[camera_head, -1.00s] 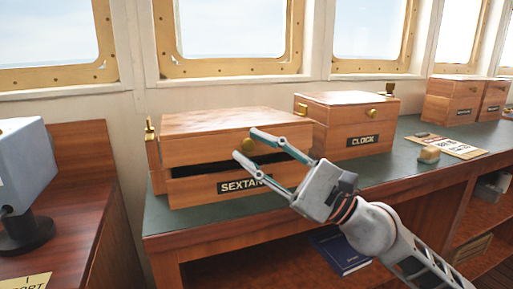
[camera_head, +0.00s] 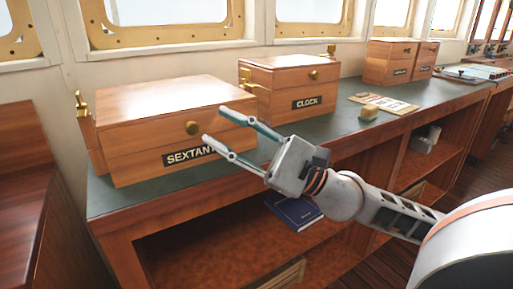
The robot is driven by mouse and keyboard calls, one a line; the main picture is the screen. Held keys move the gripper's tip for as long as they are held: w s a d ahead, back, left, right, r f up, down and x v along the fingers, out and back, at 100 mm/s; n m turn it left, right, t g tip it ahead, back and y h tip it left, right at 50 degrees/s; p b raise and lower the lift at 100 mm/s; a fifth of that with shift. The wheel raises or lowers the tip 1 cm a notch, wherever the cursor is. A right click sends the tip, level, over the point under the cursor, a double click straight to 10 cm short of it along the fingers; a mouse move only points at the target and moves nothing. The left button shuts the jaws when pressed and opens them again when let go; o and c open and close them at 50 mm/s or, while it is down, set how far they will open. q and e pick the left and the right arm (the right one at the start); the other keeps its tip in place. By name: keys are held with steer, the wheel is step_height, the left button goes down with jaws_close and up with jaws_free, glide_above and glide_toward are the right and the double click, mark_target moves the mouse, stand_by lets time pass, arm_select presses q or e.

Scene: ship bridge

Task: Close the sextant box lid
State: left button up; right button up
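The wooden sextant box (camera_head: 135,164) stands on the green-topped counter at the left, with a "SEXTANT" label and a brass knob (camera_head: 192,128) on its front. Its lid (camera_head: 160,98) lies down flat on the body, and no dark gap shows between them. My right gripper (camera_head: 212,124) is open and empty in front of the box's right side, its fingers apart and pointing left. The fingers hide part of the box front and the end of the label; I cannot tell whether they touch it. My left gripper is not in view.
A closed wooden clock box (camera_head: 290,85) stands just right of the sextant box. A small brass-coloured block (camera_head: 368,113) and a card (camera_head: 385,103) lie on the counter (camera_head: 330,125). More boxes (camera_head: 388,62) stand farther right. A blue book (camera_head: 293,212) lies on the shelf below.

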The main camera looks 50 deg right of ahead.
steer(key=v, duration=0.6)
steer(key=shift+s+f, duration=0.2)
stand_by(0.4)
stand_by(0.4)
